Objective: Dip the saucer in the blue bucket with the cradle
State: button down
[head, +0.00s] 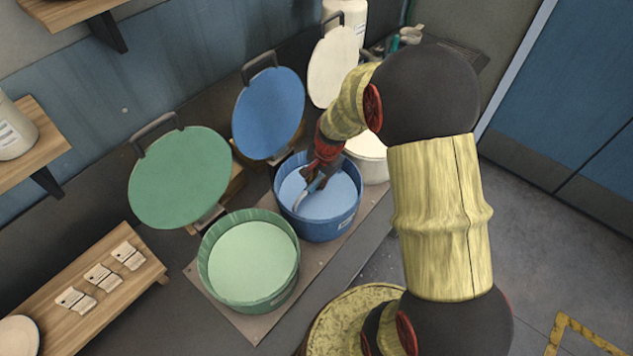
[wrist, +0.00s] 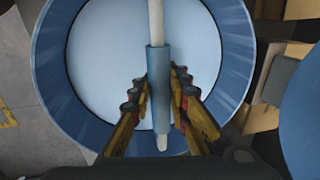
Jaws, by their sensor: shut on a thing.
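The blue bucket (head: 345,222) stands with its lid raised, between the green and white buckets, and holds pale blue liquid (head: 335,195). My gripper (head: 322,172) reaches down into it. In the wrist view my gripper (wrist: 160,100) is shut around the light blue sleeve of the cradle's handle (wrist: 157,75). The handle's pale rod (wrist: 156,20) extends over the liquid. A pale curved part of the cradle (head: 301,200) shows at the liquid surface in the head view. No saucer can be made out in the bucket; anything under the liquid is hidden.
The green bucket (head: 288,288) is front left and the white bucket (head: 374,168) behind right. Raised green (head: 180,177), blue (head: 268,112) and white (head: 332,68) lids stand behind them. A wooden rack (head: 120,293) at lower left bears a pale round plate (head: 18,335).

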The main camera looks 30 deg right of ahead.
jog(key=shift+r, duration=0.15)
notch_tip(320, 180, up, 17)
jog(key=p, duration=1.2)
jog(key=shift+r, duration=0.15)
dwell(1.4)
dwell(1.6)
